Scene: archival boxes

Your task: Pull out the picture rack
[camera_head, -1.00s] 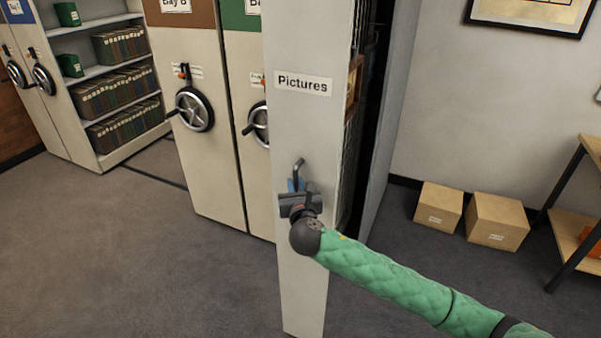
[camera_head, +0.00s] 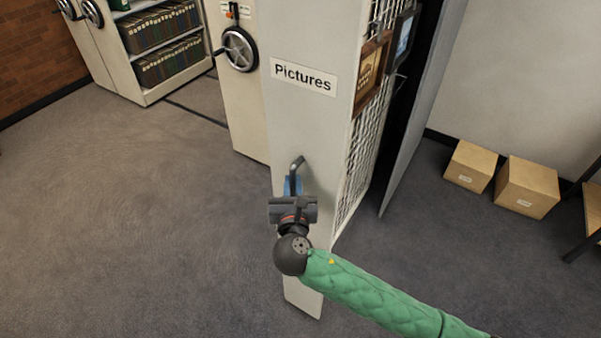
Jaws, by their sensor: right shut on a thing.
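The picture rack (camera_head: 305,125) is a tall pale panel with a "Pictures" label on its front. It stands out from the neighbouring cabinets, and its white mesh side (camera_head: 362,165) shows with framed pictures (camera_head: 369,75) hung on it. A bent grey metal handle (camera_head: 297,168) is on the front panel below the label. My right gripper (camera_head: 293,192) is shut on this handle, its fingers partly hidden behind the gripper body. The green-sleeved right arm comes in from the lower right. My left gripper is not in view.
A cabinet with a handwheel (camera_head: 238,49) stands left of the rack, and open shelving (camera_head: 160,42) stands further left. Two cardboard boxes (camera_head: 527,186) sit on the floor at right beside a table leg. The grey floor in front and to the left is clear.

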